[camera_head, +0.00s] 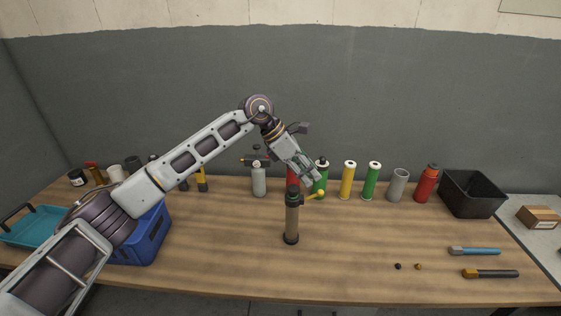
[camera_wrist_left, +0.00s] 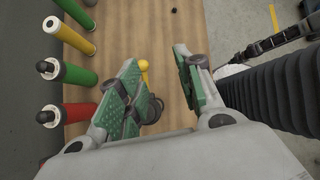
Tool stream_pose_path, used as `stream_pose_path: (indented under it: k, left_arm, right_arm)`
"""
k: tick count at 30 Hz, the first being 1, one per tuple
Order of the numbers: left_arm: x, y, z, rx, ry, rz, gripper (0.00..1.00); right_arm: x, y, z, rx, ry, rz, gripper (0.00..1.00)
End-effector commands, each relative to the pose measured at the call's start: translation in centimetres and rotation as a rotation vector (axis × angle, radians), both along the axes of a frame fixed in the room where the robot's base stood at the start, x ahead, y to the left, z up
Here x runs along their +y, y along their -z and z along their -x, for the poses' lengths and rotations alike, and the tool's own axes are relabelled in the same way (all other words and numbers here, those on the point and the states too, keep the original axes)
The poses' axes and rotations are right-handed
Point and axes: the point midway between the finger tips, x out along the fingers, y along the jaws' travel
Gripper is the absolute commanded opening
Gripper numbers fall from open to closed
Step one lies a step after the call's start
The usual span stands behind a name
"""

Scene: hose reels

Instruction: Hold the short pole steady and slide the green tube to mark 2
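A short upright pole (camera_head: 292,218) stands on the table, brownish-grey with a dark foot and dark top collar. A lever with a yellow knob (camera_head: 320,194) sticks out to the right near its top. The yellow knob also shows in the left wrist view (camera_wrist_left: 144,65). Two green tubes stand in the back row, one with a black top (camera_head: 321,180) and one further right (camera_head: 371,182). I cannot tell which is meant, and no mark 2 is readable. My left gripper (camera_head: 308,177) is open just above and behind the pole's top; its fingers (camera_wrist_left: 160,83) are apart. My right gripper is out of view.
The back row also holds a yellow tube (camera_head: 347,182), a grey tube (camera_head: 397,186) and a red bottle (camera_head: 426,184). A black bin (camera_head: 470,196) stands right, a blue crate (camera_head: 150,240) left. Two tools (camera_head: 490,273) lie front right.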

Motion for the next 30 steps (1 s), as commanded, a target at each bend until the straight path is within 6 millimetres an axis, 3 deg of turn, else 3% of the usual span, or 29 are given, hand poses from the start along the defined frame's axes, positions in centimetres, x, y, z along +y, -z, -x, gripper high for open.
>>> stream_pose_path:
  k: [3,9,20,30]
  left_arm:
    - [3.1,-0.4,-1.4,-0.033,-0.004,-0.136,0.36]
    - [6.8,-1.1,-2.6,-0.052,-0.016,-0.285,0.36]
    - [7.7,-1.2,-2.8,-0.056,-0.019,-0.317,0.36]
    - [7.6,-1.2,-2.8,-0.055,-0.019,-0.315,0.36]
  right_arm:
    - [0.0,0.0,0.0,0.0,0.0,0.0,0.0]
    - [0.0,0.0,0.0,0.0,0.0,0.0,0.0]
    - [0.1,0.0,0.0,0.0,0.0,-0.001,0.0]
    - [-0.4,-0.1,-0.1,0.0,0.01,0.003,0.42]
